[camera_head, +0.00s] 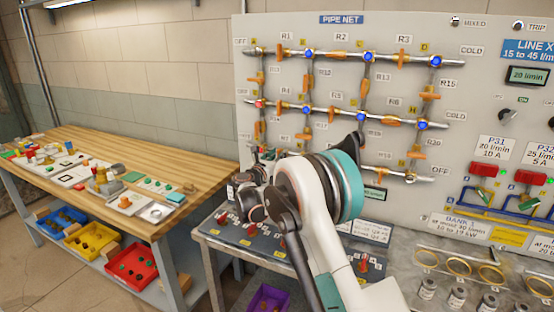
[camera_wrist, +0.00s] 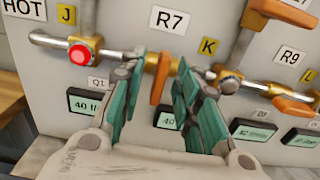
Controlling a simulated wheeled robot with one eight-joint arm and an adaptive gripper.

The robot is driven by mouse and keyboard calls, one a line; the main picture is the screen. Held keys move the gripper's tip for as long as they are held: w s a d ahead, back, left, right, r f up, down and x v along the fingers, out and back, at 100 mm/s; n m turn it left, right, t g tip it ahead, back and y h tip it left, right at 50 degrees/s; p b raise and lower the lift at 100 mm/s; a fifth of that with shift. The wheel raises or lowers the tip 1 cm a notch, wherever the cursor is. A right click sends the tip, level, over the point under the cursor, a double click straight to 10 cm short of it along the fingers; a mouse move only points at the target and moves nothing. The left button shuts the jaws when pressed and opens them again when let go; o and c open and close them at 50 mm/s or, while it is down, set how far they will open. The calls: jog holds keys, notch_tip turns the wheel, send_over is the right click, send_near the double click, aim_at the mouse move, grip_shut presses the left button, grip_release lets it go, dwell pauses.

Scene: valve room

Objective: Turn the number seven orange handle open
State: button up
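The R7 orange handle (camera_wrist: 160,78) stands upright, across its horizontal pipe, below the R7 label (camera_wrist: 169,19) in the wrist view. My gripper (camera_wrist: 160,88) is open, with one green finger on each side of the handle. I see gaps between the fingers and the handle, so it is not gripped. In the head view, my arm hides the R7 handle and most of the gripper.
The red J node (camera_wrist: 80,54) lies left of the fingers. The K label (camera_wrist: 208,46) and the orange R9 handle (camera_wrist: 292,105) lie right. Small displays (camera_wrist: 92,101) sit below the pipe. In the head view, a wooden bench (camera_head: 75,146) stands left.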

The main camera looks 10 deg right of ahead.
grip_shut()
jog(key=shift+m, duration=0.3)
jog(key=m, duration=1.7)
jog(key=shift+s+d+f, duration=0.2)
jog(key=shift+d+f, duration=0.05)
jog(key=shift+f, duration=0.1)
jog(key=shift+m, duration=0.3)
